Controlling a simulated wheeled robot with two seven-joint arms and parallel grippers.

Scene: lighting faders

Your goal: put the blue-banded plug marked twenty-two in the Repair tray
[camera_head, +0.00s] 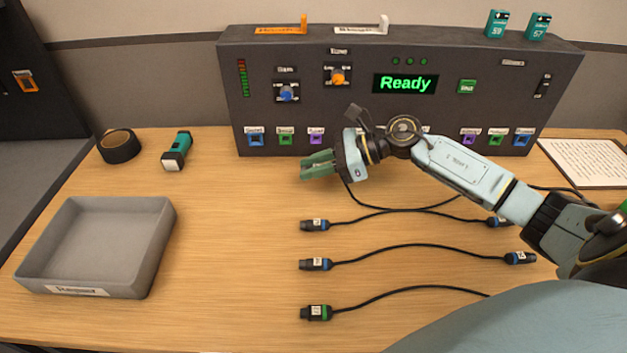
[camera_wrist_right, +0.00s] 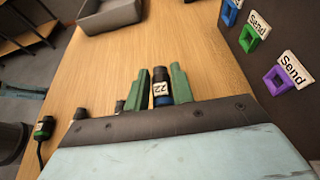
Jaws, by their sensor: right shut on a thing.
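My right gripper (camera_head: 318,165) is raised above the table in front of the panel, at the middle of the head view. In the right wrist view its green fingers (camera_wrist_right: 161,86) are shut on a black plug with a blue band and a white label reading 22 (camera_wrist_right: 160,92). In the head view that plug is hidden by the fingers, and a black cable hangs below the gripper. The grey Repair tray (camera_head: 100,240) stands at the left of the table, empty, its front label small and blurred. It also shows in the right wrist view (camera_wrist_right: 110,14). My left gripper is not in view.
Two blue-banded plugs (camera_head: 314,225) (camera_head: 315,264) and a green-banded plug (camera_head: 316,313) lie below my gripper with cables running right. A black tape roll (camera_head: 119,146) and a teal tool (camera_head: 177,151) lie behind the tray. The panel (camera_head: 330,117) reads "Ready". Table between tray and plugs is clear.

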